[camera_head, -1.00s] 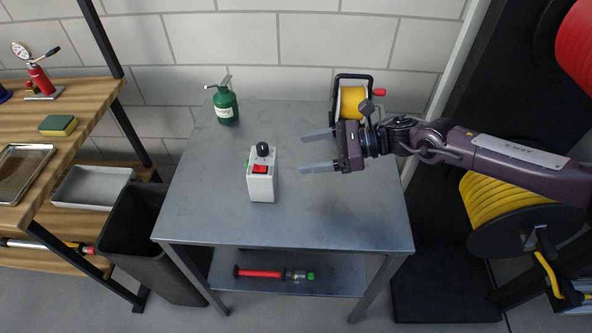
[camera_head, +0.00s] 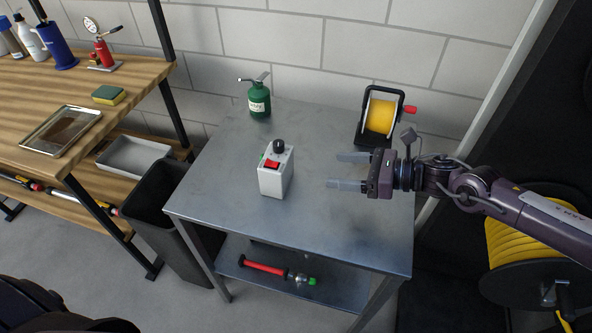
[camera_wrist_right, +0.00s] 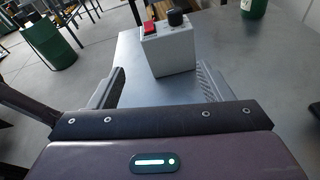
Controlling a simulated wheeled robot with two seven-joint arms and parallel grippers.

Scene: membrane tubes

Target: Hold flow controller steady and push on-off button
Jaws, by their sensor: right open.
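The flow controller (camera_head: 276,182) is a white upright box on the grey metal table (camera_head: 225,205). A red rocker button (camera_head: 272,163) and a black knob (camera_head: 279,146) are on its top, with a small green part at its left side. My right gripper (camera_head: 334,170) is open and empty, to the right of the controller, its fingers pointing at it with a gap between. In the right wrist view the controller (camera_wrist_right: 168,55) stands ahead, between and beyond the two open fingers (camera_wrist_right: 160,78). My left gripper is not in view.
A green spray bottle (camera_head: 259,100) and a yellow reel in a black frame (camera_head: 380,115) stand at the table's back. A red-handled tool (camera_head: 265,267) lies on the lower shelf. A black bin (camera_head: 150,205) and a wooden bench (camera_head: 70,75) are at the left.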

